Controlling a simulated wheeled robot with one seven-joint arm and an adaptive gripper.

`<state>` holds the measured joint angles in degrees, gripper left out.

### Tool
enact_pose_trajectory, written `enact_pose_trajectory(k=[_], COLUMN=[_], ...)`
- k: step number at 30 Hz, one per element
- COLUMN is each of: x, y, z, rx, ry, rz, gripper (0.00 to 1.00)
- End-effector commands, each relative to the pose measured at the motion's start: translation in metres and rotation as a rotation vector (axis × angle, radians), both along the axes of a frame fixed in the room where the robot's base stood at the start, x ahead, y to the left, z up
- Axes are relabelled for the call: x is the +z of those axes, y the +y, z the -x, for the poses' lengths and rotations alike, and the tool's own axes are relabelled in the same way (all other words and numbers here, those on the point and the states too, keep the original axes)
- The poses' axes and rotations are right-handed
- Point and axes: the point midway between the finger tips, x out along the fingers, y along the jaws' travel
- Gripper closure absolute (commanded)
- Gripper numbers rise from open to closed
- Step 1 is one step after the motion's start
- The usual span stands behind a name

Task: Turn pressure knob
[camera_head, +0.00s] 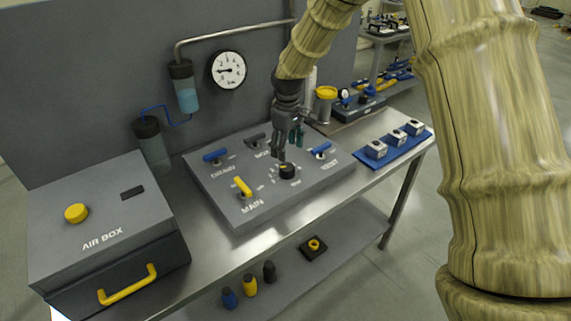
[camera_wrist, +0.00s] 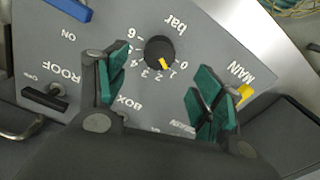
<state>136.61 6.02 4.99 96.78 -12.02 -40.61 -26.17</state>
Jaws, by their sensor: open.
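The pressure knob (camera_head: 287,171) is a round black knob on the grey sloped panel (camera_head: 230,205), between the yellow MAIN lever and the blue HOIST lever. In the wrist view the knob (camera_wrist: 158,48) has a yellow pointer aimed near the low end of its "bar" scale, around 1. My gripper (camera_head: 289,143) is just above and behind the knob in the head view. In the wrist view my gripper (camera_wrist: 158,88) has its teal fingers spread wide with nothing between them. The knob appears beyond the fingertips, slightly above the middle of the gap.
The yellow MAIN lever (camera_head: 243,186), blue HOIST lever (camera_head: 321,149) and black ROOF lever (camera_wrist: 45,97) surround the knob. A round gauge (camera_head: 228,70) hangs on the back wall. An AIR BOX (camera_head: 105,260) stands left. A blue tray (camera_head: 401,152) with small blocks lies right.

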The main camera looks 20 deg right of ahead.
Motion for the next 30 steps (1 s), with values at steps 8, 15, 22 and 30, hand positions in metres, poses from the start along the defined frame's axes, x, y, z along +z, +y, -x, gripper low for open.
enact_pose_trajectory(k=[8, 15, 22, 30], x=[-0.039, -0.068, -0.083, -0.086], y=[0.001, 0.002, 0.002, 0.002], z=[0.0, -0.001, -0.001, -0.001], rx=[0.001, 0.002, 0.002, 0.002], ry=[0.004, 0.003, 0.002, 0.001], rz=[0.001, 0.001, 0.0, 0.001], gripper=[0.33, 0.33, 0.33, 0.33])
